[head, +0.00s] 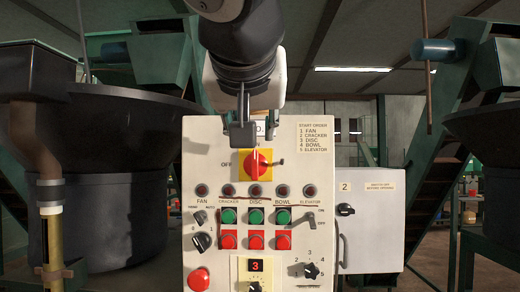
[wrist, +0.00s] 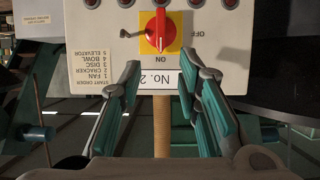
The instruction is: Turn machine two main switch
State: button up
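The main switch (head: 257,164) is a red rotary knob on a yellow square plate, high on the white control panel (head: 190,220). It also shows in the wrist view (wrist: 158,30), upside down, with the red handle upright along the line to the ON mark. OFF is printed to its left in the head view. A No. 2 label (wrist: 167,80) sits above the knob and is partly hidden by my gripper in the head view. My gripper (head: 243,132) is open and empty, in front of the label and above the knob. The wrist view shows its teal fingers (wrist: 168,78) apart.
Below the switch are lamps, green and red buttons (head: 256,228), small selectors and a red stop button (head: 199,279). A small pin (head: 279,162) stands right of the knob. A grey box (head: 369,220) with a black handle is at the right. A dark bowl (head: 120,150) is left.

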aim_at(255, 152)
jog(key=x, duration=0.8)
jog(key=shift+w+f+p, duration=0.15)
jog(key=shift+w+p, duration=0.05)
jog(key=shift+p, duration=0.1)
grip_shut()
